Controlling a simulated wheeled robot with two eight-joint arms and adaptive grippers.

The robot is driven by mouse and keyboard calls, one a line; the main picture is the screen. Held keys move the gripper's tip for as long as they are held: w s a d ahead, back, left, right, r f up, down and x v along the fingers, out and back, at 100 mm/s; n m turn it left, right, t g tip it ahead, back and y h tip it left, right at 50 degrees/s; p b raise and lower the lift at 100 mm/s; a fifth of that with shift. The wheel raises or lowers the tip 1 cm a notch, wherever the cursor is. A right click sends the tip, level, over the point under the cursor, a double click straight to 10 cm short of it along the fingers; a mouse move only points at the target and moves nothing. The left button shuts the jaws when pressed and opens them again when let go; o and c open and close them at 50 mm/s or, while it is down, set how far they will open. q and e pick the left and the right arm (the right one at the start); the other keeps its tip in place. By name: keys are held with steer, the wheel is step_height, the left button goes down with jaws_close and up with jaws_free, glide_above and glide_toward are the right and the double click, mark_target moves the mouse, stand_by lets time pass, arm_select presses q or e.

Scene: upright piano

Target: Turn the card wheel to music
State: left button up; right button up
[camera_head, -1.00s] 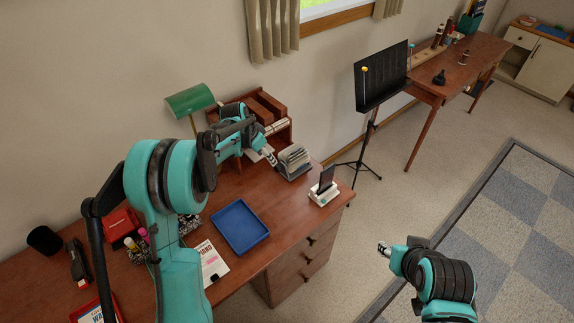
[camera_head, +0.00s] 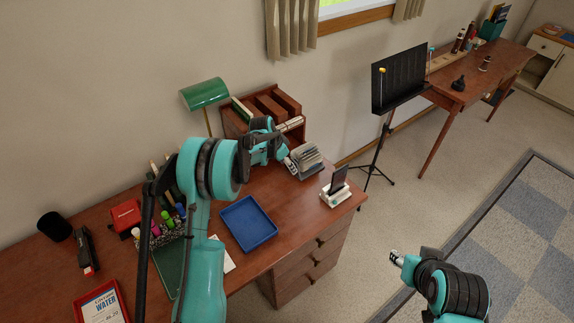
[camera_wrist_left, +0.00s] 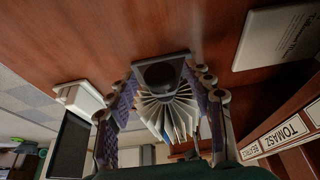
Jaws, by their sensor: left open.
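The card wheel (camera_head: 310,162), a fan of pale cards on a dark base, stands on the brown desk to the right of the wooden organizer. In the left wrist view its fanned cards (camera_wrist_left: 170,112) are in the middle. My left gripper (camera_head: 290,166) is open beside the wheel; in the wrist view its fingers (camera_wrist_left: 168,100) are spread either side of the cards. I cannot tell if they touch them. My right gripper (camera_head: 397,258) hangs away from the desk, over the floor; its finger opening is too small to judge.
A dark-screened device on a white stand (camera_head: 335,198) is close to the right of the wheel. The wooden organizer (camera_head: 292,104) and green lamp (camera_head: 205,93) stand behind. A blue tray (camera_head: 248,223) lies in front. A music stand (camera_head: 398,82) stands beyond the desk.

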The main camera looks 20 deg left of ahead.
arm_select(q)
steer(key=c, duration=1.1)
steer(key=shift+c, duration=0.2)
steer(key=shift+d+t+y, duration=0.1)
steer(key=shift+t+y, duration=0.2)
steer(key=shift+s+d+f+m+t+y+b, duration=0.15)
steer(key=shift+m+t+y+b, duration=0.15)
steer(key=shift+t+y+b, duration=0.3)
steer(key=shift+s+d+t+y+b, duration=0.1)
steer(key=shift+d+t+y+b, duration=0.05)
steer(key=shift+t+y+b, duration=0.45)
steer(key=t+y+b, duration=0.1)
steer(key=m+t+y+b, duration=0.1)
steer(key=y+b, duration=0.1)
steer(key=f+t+y+b, duration=0.1)
steer(key=t+b, duration=0.1)
steer(key=shift+s+d+m, duration=0.25)
steer(key=shift+d+m, duration=0.05)
steer(key=shift+m, duration=0.1)
steer(key=shift+m+t+y+b, duration=0.3)
steer(key=shift+t+y+b, duration=0.25)
steer(key=shift+t+y, duration=0.45)
steer(key=t+y, duration=0.1)
steer(key=m+t+y, duration=0.1)
steer(key=shift+f+t+y, duration=0.25)
steer(key=shift+t+y, duration=0.05)
steer(key=shift+t, duration=0.1)
